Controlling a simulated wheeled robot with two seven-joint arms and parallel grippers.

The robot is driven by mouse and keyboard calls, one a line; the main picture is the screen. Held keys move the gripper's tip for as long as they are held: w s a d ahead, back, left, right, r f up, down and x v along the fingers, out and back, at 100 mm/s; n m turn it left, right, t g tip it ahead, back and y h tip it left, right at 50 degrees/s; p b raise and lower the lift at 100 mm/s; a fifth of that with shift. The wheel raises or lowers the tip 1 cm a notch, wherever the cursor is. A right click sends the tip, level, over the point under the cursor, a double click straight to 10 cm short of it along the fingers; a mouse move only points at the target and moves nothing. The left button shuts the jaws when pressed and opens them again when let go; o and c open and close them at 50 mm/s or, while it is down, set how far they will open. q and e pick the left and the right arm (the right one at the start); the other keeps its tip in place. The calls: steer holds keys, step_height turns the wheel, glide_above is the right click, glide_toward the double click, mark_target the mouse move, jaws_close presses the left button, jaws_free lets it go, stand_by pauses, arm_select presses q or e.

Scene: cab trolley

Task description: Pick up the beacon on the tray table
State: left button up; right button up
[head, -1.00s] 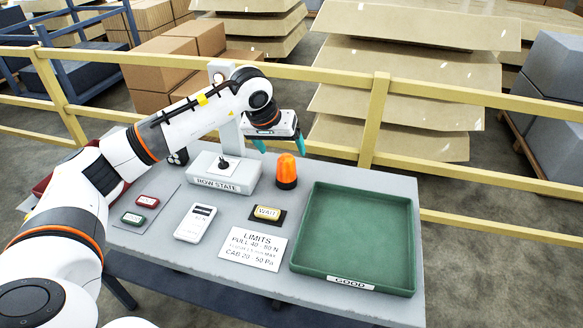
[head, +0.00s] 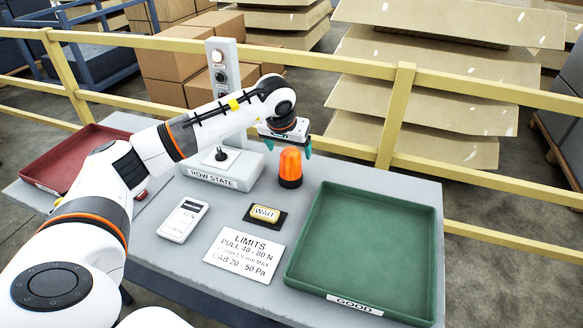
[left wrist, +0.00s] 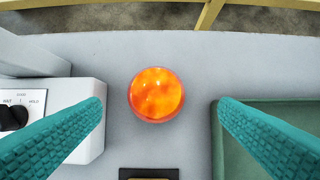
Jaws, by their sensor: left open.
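The orange beacon (head: 290,165) stands upright on its dark base on the grey tray table (head: 225,275), right of the ROW STATE box. My left gripper (head: 287,150) is open at the beacon, above and just behind it in the head view. In the left wrist view the beacon (left wrist: 156,94) shows from above between the two teal fingers, with clear space on both sides, so neither finger touches it. My right gripper is in neither view.
The ROW STATE box (head: 222,170) with a black knob stands left of the beacon. The green GOOD tray (head: 437,240) lies to the right. A WAIT block (head: 265,213), a limits card (head: 243,250) and a white meter (head: 183,220) lie in front. A yellow railing (head: 400,110) runs behind.

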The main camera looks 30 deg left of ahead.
mark_target(292, 161)
arm_select(q)
steer(key=x, duration=0.3)
steer(key=p+x, duration=0.1)
steer(key=x, duration=0.3)
steer(key=shift+a+p, duration=0.15)
steer(key=shift+p, duration=0.15)
steer(key=shift+w+f, duration=0.2)
steer(key=shift+f, duration=0.3)
steer(key=shift+r, duration=0.1)
steer(key=c, duration=1.2)
